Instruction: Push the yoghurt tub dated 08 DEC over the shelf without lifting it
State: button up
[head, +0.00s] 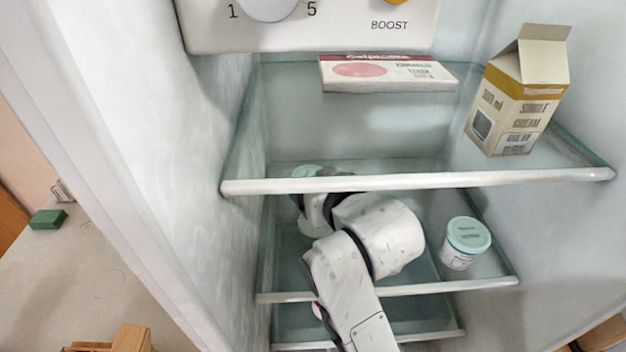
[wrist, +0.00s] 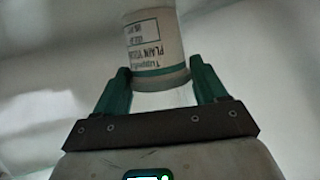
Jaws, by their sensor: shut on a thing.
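A white yoghurt tub (wrist: 156,45) is between the two green fingers of my gripper (wrist: 160,82) in the wrist view. Its label reads "PLAIN" in part; I cannot read a date. My gripper is shut on it. In the head view a pale teal-lidded tub (head: 305,172) shows at the left of the middle shelf (head: 390,291), partly hidden by my arm and seen partly through the glass above. A second white tub with a teal lid (head: 467,240) stands upright at the right of that shelf, apart from my arm; its date is too small to read.
The upper glass shelf (head: 400,183) with its white front rail is above my forearm. It holds a flat box (head: 388,74) and a cream carton (head: 518,92). Fridge walls close in left and right. A lower shelf (head: 420,337) lies beneath.

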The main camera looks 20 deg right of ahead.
jog(key=shift+s, duration=0.35)
jog(key=o, duration=1.2)
jog(key=shift+s, duration=0.1)
jog(key=p+v, duration=0.1)
jog(key=v, duration=0.9)
jog(key=shift+s+p, duration=0.35)
